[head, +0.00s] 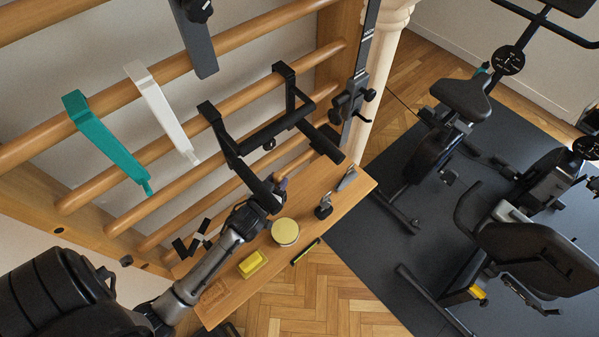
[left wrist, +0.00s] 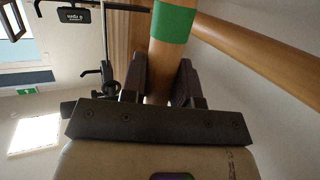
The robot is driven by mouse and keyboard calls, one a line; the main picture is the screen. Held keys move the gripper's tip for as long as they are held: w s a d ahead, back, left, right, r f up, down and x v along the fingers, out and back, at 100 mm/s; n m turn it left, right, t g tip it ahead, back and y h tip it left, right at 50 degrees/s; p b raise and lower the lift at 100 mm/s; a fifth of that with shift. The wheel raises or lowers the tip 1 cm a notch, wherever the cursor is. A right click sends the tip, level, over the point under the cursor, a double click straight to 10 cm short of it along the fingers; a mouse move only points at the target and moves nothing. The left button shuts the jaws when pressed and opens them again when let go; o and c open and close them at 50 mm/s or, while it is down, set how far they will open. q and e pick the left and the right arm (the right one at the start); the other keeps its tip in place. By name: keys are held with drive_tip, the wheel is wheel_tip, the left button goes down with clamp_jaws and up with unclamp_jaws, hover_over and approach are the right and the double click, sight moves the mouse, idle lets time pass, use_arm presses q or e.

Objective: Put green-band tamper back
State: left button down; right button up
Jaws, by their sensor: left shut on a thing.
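My left gripper (head: 277,190) reaches in over the wooden shelf, close to the wall bars. In the left wrist view its two dark fingers (left wrist: 162,80) are shut on the green-band tamper, a round wooden shaft with a wide green band (left wrist: 175,22). The band lies beyond the fingertips, and the shaft runs out of the top of that view. In the head view I cannot make out the tamper at the gripper. My right gripper is not in view.
The wooden shelf (head: 225,300) carries a yellow sponge (head: 252,264), a round yellow-topped tin (head: 285,232) and a small black-based item (head: 323,209). A black bar frame (head: 272,132) hangs on the wall bars above. Exercise bikes stand on the dark mat (head: 350,235) at right.

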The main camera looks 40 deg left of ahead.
use_arm(q)
drive_tip(key=w+d+f, duration=0.1)
drive_tip(key=w+f, duration=0.2)
drive_tip(key=w, duration=0.5)
drive_tip(key=shift+w+f+b, duration=0.2)
drive_tip(key=shift+f+b, duration=0.05)
drive_tip(key=shift+b, duration=0.15)
drive_tip(key=shift+d+f, duration=0.1)
drive_tip(key=shift+f, duration=0.05)
drive_tip(key=c, duration=0.9)
unclamp_jaws()
drive_tip(key=shift+o, duration=0.2)
drive_tip(key=v, duration=1.2)
drive_tip(key=shift+p, duration=0.35)
